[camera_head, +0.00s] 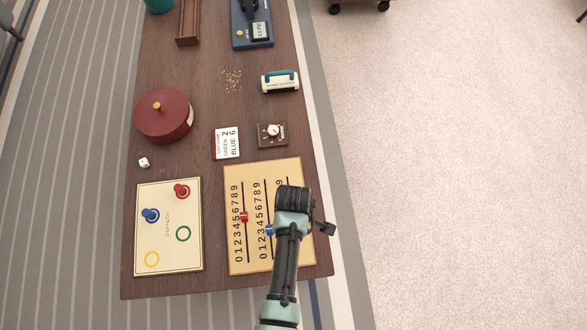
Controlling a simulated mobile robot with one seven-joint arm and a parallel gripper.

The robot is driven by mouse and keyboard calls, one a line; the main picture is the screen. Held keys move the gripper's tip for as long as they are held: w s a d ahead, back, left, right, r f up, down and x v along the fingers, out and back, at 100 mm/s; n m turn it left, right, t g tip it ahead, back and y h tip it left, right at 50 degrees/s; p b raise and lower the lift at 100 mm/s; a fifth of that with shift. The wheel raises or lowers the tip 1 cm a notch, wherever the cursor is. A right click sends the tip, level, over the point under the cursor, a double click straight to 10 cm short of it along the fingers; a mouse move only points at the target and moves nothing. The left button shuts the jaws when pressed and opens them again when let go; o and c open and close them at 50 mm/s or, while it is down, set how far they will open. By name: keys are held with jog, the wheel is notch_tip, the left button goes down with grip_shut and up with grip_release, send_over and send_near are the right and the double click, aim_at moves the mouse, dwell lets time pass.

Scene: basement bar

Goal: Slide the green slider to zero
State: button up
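The tan score board (236,257) lies at the near right of the table, with number rows running from 0 at the near end to 9 at the far end. A red slider (243,216) sits around 4 on the left track. A blue slider (269,230) sits around 3 on the middle track. My arm covers most of the right track, and I see no green slider; it may be hidden beneath. My gripper (293,202) is over the right part of the board. Its fingertips are hidden, so opening and contact cannot be told.
A game board (168,252) with red and blue pegs lies to the left. Beyond are a score card (226,143), a dial box (272,133), a round red box (163,114) and a white die (144,162). The table's right edge is close to the board.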

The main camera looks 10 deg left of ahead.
jog(key=shift+f, duration=0.5)
grip_shut()
dwell(1.2)
